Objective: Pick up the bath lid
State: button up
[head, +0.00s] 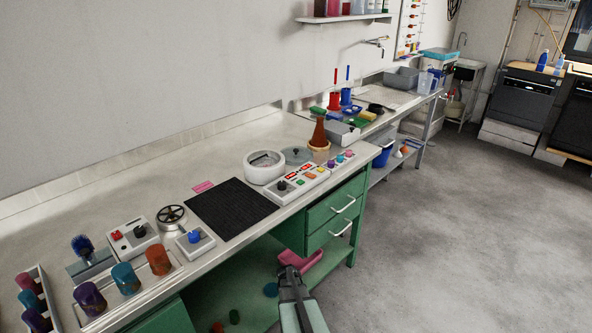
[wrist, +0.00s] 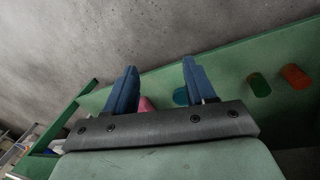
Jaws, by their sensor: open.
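The bath lid, a grey disc with a dark knob (head: 297,155), lies on the bench just right of the round white bath (head: 264,167). The bath looks open at the top. My gripper (head: 288,269) is low in front of the bench, below the bench top and well apart from the lid. In the wrist view its two blue fingers (wrist: 159,68) are spread with nothing held between them. The lid does not show in the wrist view.
A control box with coloured buttons (head: 302,181) stands in front of the bath and lid. A brown cone-shaped object (head: 319,135) is right of the lid. A black mat (head: 231,209) lies to the left. Green drawers (head: 333,206) and a pink object (head: 312,261) are near my gripper.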

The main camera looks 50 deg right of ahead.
jog(key=s+d+r+m+h, duration=0.1)
jog(key=d+r, duration=0.3)
jog(key=d, duration=0.6)
jog(key=s+d+r+t+h, duration=0.1)
jog(key=d+r, duration=0.3)
jog(key=d, duration=0.5)
jog(key=s+d+r+m+h, duration=0.1)
jog(key=d+r, duration=0.3)
jog(key=d, duration=0.6)
notch_tip(320, 180, up, 45)
jog(key=m+t+y, duration=0.2)
jog(key=m+t, duration=0.1)
jog(key=m, duration=0.1)
send_over(296, 150)
jog(key=s+a, duration=0.3)
jog(key=a, duration=0.1)
jog(key=x, duration=1.3)
jog(key=shift+s+d+f, duration=0.15)
jog(key=shift+s+d, duration=0.2)
jog(key=shift+s, duration=0.05)
grip_shut()
